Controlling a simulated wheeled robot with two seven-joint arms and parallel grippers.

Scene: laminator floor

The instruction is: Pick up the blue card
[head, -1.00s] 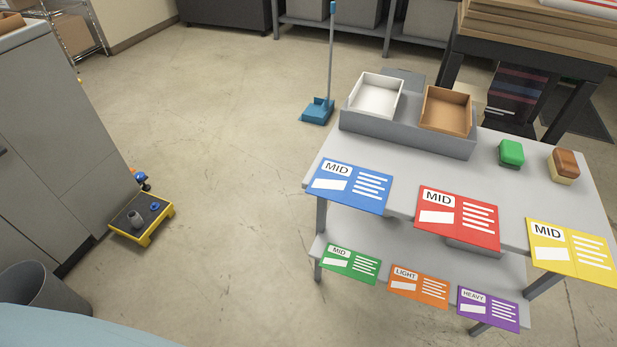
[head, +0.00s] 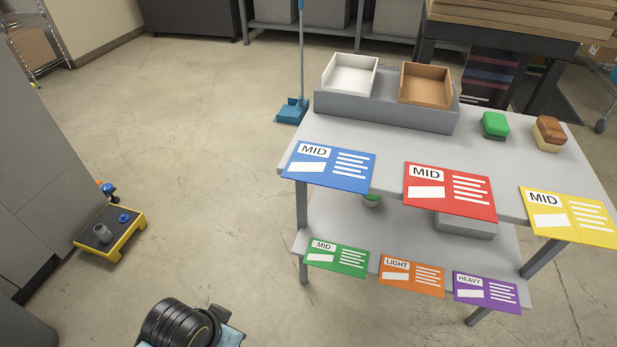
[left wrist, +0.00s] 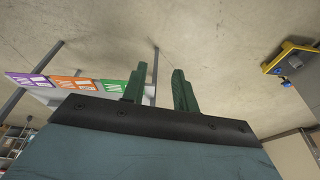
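The blue card (head: 330,166), marked MID, lies at the front left corner of the table top (head: 400,150) in the head view, its front edge over the table's edge. My left gripper (left wrist: 159,85) shows in the left wrist view with its two green fingers apart and nothing between them. In the head view only a dark joint of my arm shows at the bottom, well below and left of the card; the fingers are out of that view. My right gripper is in neither view.
A red card (head: 450,190) and a yellow card (head: 568,215) lie right of the blue one. Green (head: 337,258), orange (head: 411,277) and purple (head: 486,292) cards sit on the lower shelf. A yellow-edged cart (head: 110,233) stands left. Open floor lies between.

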